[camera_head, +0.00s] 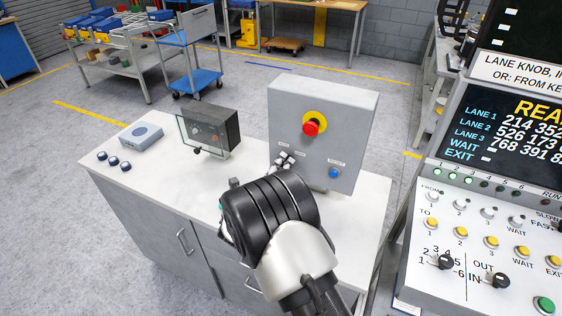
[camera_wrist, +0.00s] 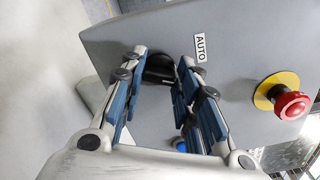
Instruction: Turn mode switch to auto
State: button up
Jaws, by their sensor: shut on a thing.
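The mode switch (camera_wrist: 159,68) is a black knob on the face of a grey control box (camera_head: 345,98), seen between my fingers in the wrist view. My gripper (camera_wrist: 162,62) is shut on the knob, one finger on each side. A white AUTO label (camera_wrist: 201,48) is just right of the knob in that view. In the head view, my wrist hides much of the lower left of the box, and only the finger ends show at the small labels. Which label the knob points at cannot be told.
A red emergency button (camera_head: 311,127) on a yellow disc and a blue button (camera_head: 334,173) sit on the same box face. A dark glass-fronted unit (camera_head: 208,130) stands to the left on the white counter (camera_head: 180,185). A lane console (camera_head: 480,230) stands at right.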

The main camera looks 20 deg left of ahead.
jog(key=n+p, duration=0.2)
jog(key=n, duration=0.3)
jog(key=shift+n, duration=0.4)
dwell(0.3)
jog(key=o, duration=1.1)
jog(key=shift+f, duration=0.1)
jog(key=shift+c, duration=0.2)
jog(key=s+a, duration=0.1)
jog(key=s, duration=1.1)
jog(key=shift+w, duration=0.1)
